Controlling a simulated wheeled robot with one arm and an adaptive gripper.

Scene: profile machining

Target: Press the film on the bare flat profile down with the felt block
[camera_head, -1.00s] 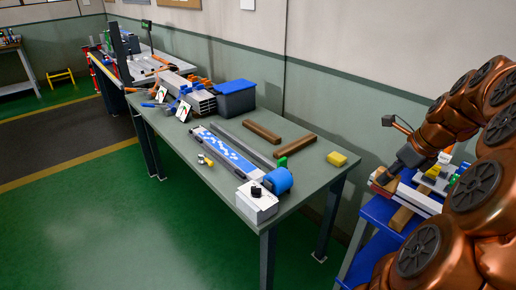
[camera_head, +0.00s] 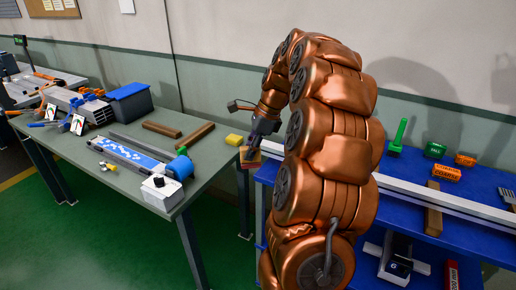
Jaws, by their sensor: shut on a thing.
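My gripper (camera_head: 256,140) is shut on a small brown block (camera_head: 250,156), apparently the felt block, and holds it in the air near the right end of the green table. My arm hides part of the view behind it. The flat profile (camera_head: 104,145) lies along the front of the green table, left of the gripper. A blue film with white marks (camera_head: 135,155) covers much of its top. How well the film lies down is too small to tell. A blue roll (camera_head: 180,168) stands at its near right end.
A white box (camera_head: 161,192) stands at the table's near corner. A blue bin (camera_head: 130,103) is at the back. The blue table (camera_head: 462,205) at right holds a long white profile (camera_head: 450,206) and tools.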

